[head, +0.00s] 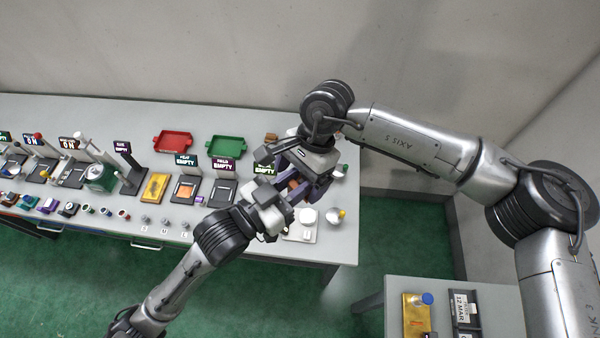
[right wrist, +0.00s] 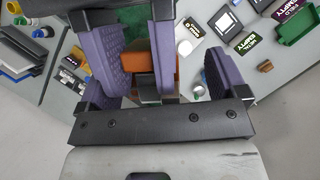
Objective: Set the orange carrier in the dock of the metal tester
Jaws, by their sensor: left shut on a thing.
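The orange carrier (right wrist: 165,75) shows between purple fingers in the right wrist view, and a small part of it (head: 293,184) shows in the head view. My left gripper (head: 285,198) is shut on it above the right end of the bench. My right gripper (right wrist: 160,75) has its fingers spread apart, one on each side of the carrier and the left fingers; I see no grip on it. The metal tester seems to be the station with the green EMPTY sign (right wrist: 243,40). Its dark dock (right wrist: 226,22) looks empty; in the head view my grippers largely hide it.
Red (head: 172,142) and green (head: 224,149) trays stand at the back of the bench. Other stations and small parts fill the left. A white plate with a round white piece (head: 306,216) lies at the front right. A side table (head: 490,295) stands lower right.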

